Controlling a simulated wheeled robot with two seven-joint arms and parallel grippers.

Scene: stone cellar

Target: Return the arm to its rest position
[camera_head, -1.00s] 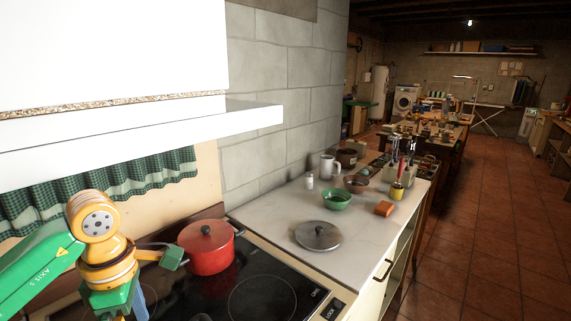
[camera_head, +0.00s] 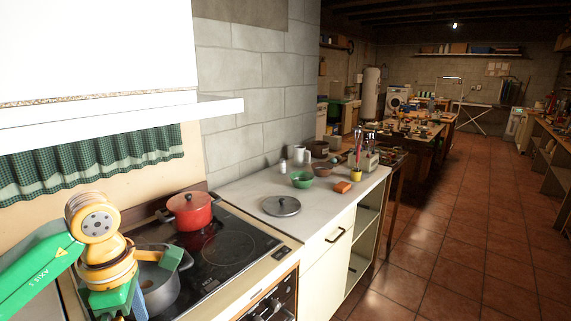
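My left arm, green and yellow, comes in from the left edge. Its wrist and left gripper (camera_head: 125,303) point down at the lower left, in front of the stove. The fingertips are cut off by the bottom of the picture, so I cannot tell whether they are open or shut, or hold anything. A grey pot (camera_head: 162,291) stands behind the gripper, partly hidden by it; I cannot tell if they touch. My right arm and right gripper are not in view.
A red lidded pot (camera_head: 190,213) stands on the black stove (camera_head: 232,245). A loose lid (camera_head: 281,206), a green bowl (camera_head: 302,180) and an orange block (camera_head: 342,187) lie on the counter (camera_head: 245,192). A white hood (camera_head: 120,117) overhangs the stove. Tiled floor (camera_head: 440,250) is clear at right.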

